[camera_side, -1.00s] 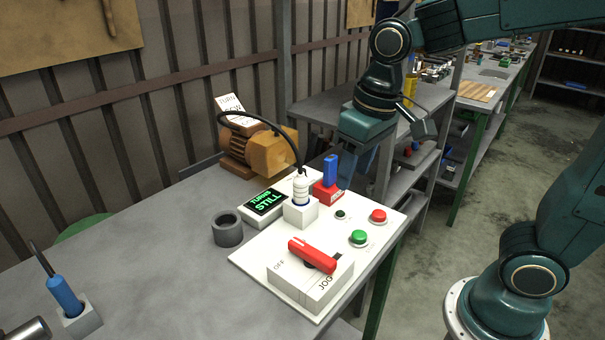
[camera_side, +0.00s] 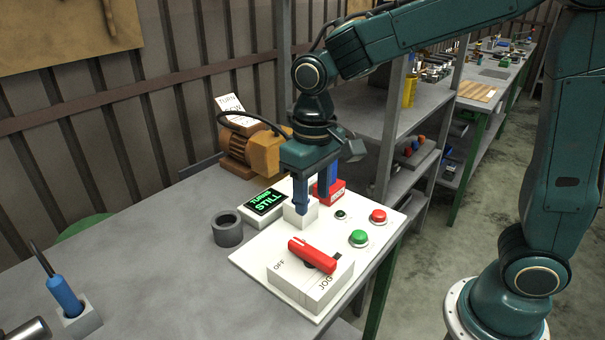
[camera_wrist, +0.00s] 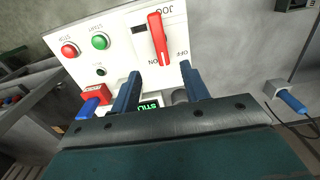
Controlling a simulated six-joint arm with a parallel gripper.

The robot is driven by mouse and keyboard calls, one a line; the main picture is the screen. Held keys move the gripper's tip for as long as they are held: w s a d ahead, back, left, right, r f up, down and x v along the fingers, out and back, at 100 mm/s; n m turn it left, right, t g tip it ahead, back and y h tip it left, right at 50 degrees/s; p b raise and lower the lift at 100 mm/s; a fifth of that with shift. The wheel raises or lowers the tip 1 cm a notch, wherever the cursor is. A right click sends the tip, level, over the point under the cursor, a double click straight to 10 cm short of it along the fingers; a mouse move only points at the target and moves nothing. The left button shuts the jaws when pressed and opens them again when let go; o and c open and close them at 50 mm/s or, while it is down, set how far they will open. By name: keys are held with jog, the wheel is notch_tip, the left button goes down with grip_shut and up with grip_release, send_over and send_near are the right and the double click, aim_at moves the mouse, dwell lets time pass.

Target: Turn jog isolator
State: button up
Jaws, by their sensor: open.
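The jog isolator is a red handle (camera_side: 311,255) on a white box (camera_side: 300,288) at the front of the white panel. OFF and JOG are marked on the box. In the wrist view the red handle (camera_wrist: 157,38) stands nearly upright in the picture, beyond the fingertips. My gripper (camera_side: 314,206) is open and points down above the panel, behind the isolator and apart from it. Its two blue fingers also show in the wrist view (camera_wrist: 160,74), with nothing held between them. The white post and its cable are mostly hidden behind my gripper.
A green button (camera_side: 359,238) and a red button (camera_side: 378,216) are at the panel's right. A display (camera_side: 265,202) reads STILL. A red block (camera_side: 337,192) with a blue piece stands behind my gripper. A grey ring (camera_side: 227,231) and a motor (camera_side: 240,150) are left.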

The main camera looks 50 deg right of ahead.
aim_at(312, 251)
notch_tip(312, 251, down, 13)
jog(key=shift+f, duration=0.1)
dwell(0.6)
jog(key=shift+c, duration=0.3)
jog(key=c, duration=0.9)
